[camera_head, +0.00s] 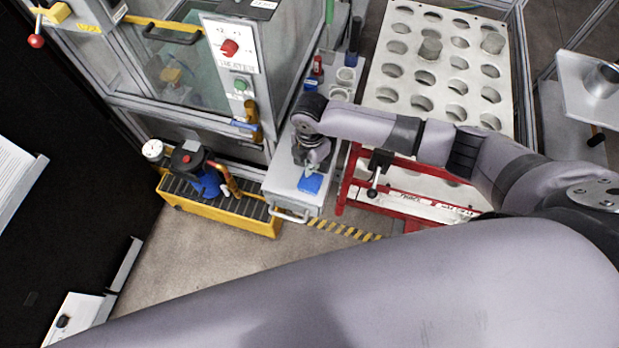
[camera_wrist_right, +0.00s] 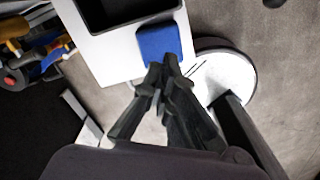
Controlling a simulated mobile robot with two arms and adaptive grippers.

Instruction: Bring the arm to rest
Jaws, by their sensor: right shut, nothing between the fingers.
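My right arm reaches in from the right in the head view. My right gripper (camera_head: 312,168) points down over the front end of a narrow grey bench. In the right wrist view the fingers of the right gripper (camera_wrist_right: 168,68) are together and empty. Their tips overlap the near edge of a blue block (camera_wrist_right: 165,41), which also shows in the head view (camera_head: 311,183). I cannot tell whether the tips touch it. My left gripper is not in view.
A glass-sided cabinet with a red knob (camera_head: 229,47) stands left of the bench. A yellow tray (camera_head: 222,214) with a pump-like device sits on the floor. A plate with several holes (camera_head: 392,72) on a red frame stands right of the gripper. Open floor lies in front.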

